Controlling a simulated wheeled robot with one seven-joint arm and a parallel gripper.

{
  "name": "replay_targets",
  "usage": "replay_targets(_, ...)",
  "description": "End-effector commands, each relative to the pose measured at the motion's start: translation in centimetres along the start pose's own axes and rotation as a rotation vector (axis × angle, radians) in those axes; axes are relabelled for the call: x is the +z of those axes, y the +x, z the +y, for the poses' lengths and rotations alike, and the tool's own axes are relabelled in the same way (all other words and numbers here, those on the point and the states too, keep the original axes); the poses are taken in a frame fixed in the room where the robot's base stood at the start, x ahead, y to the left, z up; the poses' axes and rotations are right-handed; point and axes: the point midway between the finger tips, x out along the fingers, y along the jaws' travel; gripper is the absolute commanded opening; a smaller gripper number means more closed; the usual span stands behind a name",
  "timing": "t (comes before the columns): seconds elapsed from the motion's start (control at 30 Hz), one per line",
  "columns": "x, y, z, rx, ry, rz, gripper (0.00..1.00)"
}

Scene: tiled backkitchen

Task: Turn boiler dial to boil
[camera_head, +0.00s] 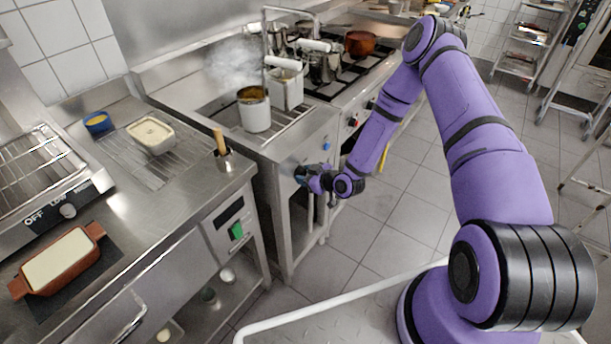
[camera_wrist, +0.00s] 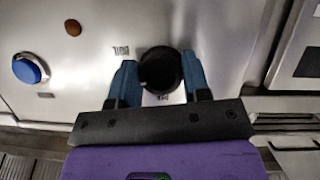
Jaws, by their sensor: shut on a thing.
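The black round dial (camera_wrist: 160,70) is on the steel front panel (camera_wrist: 90,25) of the boiler, between the two blue fingers of my gripper (camera_wrist: 158,78) in the wrist view. The fingers are shut on the dial, one on each side. A small dark label sits at the dial's upper left, too blurred to read surely, and another mark lies below the dial. In the head view my gripper (camera_head: 308,176) is at the boiler's front (camera_head: 285,158), and the dial is mostly hidden by it. Steam rises above the white pots (camera_head: 255,115) on the boiler top.
A blue knob (camera_wrist: 28,68) and a brown round spot (camera_wrist: 72,27) are left of the dial in the wrist view. The left counter holds a toaster grill (camera_head: 50,185), an orange dish (camera_head: 60,262) and a white tub (camera_head: 151,134).

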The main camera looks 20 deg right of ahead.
Motion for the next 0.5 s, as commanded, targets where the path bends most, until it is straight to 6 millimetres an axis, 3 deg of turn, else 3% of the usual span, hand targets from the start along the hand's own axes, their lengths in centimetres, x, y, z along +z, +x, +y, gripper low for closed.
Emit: replay_targets(0.5,0.15,-0.07,0.16,-0.180,0.444,0.000,0.20)
